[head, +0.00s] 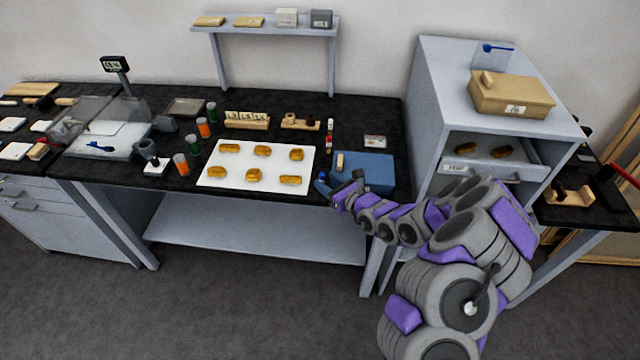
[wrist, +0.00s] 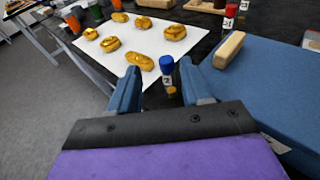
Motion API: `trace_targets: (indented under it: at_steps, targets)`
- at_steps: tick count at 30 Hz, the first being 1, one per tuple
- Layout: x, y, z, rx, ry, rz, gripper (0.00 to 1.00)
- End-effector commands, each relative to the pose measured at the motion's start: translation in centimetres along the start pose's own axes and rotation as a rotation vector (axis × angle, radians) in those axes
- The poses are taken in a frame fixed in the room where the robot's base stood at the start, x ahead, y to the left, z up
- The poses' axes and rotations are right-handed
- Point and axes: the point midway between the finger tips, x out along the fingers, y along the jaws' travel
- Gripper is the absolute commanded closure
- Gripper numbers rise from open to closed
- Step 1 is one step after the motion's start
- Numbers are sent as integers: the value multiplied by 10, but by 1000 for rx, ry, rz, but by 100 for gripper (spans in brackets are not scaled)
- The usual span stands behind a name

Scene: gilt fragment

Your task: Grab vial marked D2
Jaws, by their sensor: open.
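A small vial with a blue cap (wrist: 167,66) and a white label stands upright on the black bench, seen in the wrist view. Its label shows a "2"; the rest of the marking is not clear. My gripper (wrist: 159,72) is open, with one blue finger on each side of the vial in the picture; the vial's lower part is near the gripper body. I cannot tell whether a finger touches it. In the head view my gripper (head: 338,188) is at the bench's front edge, by the white sheet's right corner. A red-capped vial (wrist: 229,18) stands farther back.
A white sheet (wrist: 88,48) with several golden pieces lies left of the vial. A blue box or pad (wrist: 275,85) with a wooden block (wrist: 229,50) on it is close on the right. A grey cabinet (head: 425,110) stands right of the bench.

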Motion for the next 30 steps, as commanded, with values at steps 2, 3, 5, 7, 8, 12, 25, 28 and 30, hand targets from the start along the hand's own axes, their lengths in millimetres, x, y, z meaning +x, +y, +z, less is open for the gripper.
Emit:
trace_targets:
  at_steps: [2, 3, 5, 7, 8, 12, 25, 28, 30]
  targets:
    - [10, -1, -2, -6, 1, 4, 52]
    - [15, -4, -2, -7, 2, 1, 52]
    - [24, -5, -2, -10, 2, 2, 52]
    - [34, -4, -2, -9, 4, 2, 52]
    - [38, -4, -2, -8, 4, 1, 52]
    - [47, -3, 0, -6, 3, 1, 52]
    - [45, -5, 1, -2, 0, 0, 71]
    - [46, -5, 1, -3, 1, 0, 81]
    - [46, -4, 1, -4, 2, 0, 87]
